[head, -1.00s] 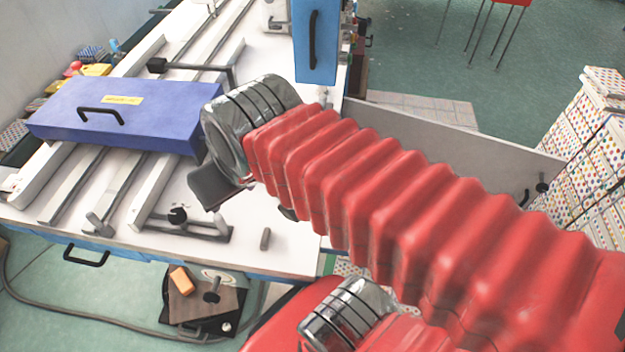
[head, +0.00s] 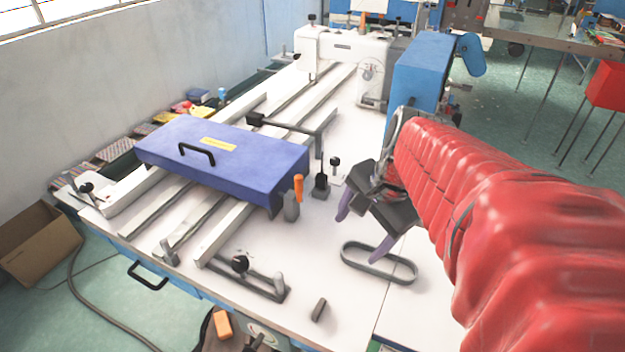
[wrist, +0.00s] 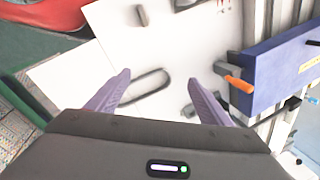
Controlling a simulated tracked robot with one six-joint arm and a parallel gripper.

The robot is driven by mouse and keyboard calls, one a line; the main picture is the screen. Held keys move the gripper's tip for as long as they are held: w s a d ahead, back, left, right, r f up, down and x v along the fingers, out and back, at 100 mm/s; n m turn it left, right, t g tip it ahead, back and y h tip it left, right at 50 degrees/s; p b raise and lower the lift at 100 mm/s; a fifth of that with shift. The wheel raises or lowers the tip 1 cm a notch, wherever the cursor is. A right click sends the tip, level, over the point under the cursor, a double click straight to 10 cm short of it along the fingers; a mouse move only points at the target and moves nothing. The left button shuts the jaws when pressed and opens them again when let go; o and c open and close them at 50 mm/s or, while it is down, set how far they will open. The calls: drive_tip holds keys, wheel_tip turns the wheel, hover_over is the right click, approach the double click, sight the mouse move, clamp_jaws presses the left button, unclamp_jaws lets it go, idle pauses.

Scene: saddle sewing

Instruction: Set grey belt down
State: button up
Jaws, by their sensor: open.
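The grey belt (head: 379,262), a flat oval loop, lies on the white table top (head: 330,250) in the head view. It also shows in the wrist view (wrist: 150,84), just beyond the left fingertip. My gripper (head: 358,233) is open, with its two purple fingers spread and nothing between them. In the head view one finger's tip is close to the belt's upper edge; I cannot tell whether they touch. In the wrist view my gripper (wrist: 160,78) faces down toward the table.
A blue-violet box with a handle (head: 225,160) lies on rails left of my gripper. An orange-handled tool (head: 297,190) and a small black stand (head: 321,183) are nearby. A clamp bar (head: 250,275) and a small grey peg (head: 319,309) lie in front. A white sewing machine (head: 340,55) stands behind.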

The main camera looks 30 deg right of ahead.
drive_tip(key=s+d+f+m+y, duration=0.1)
drive_tip(key=d+m, duration=0.5)
drive_tip(key=s+d+f+m, duration=0.2)
drive_tip(key=d+m, duration=0.4)
drive_tip(key=d, duration=0.1)
drive_tip(key=shift+s+t+y, duration=0.2)
drive_tip(key=shift+t+y, duration=0.1)
drive_tip(key=shift+y, duration=0.1)
drive_tip(key=shift+f, duration=0.2)
drive_tip(key=x, duration=0.8)
drive_tip(key=shift+w+f, duration=0.1)
drive_tip(key=shift+f, duration=0.1)
drive_tip(key=shift+f, duration=0.1)
drive_tip(key=shift+w+x, duration=0.2)
drive_tip(key=shift+x, duration=2.3)
drive_tip(key=shift+a, duration=0.1)
drive_tip(key=shift+c, duration=0.3)
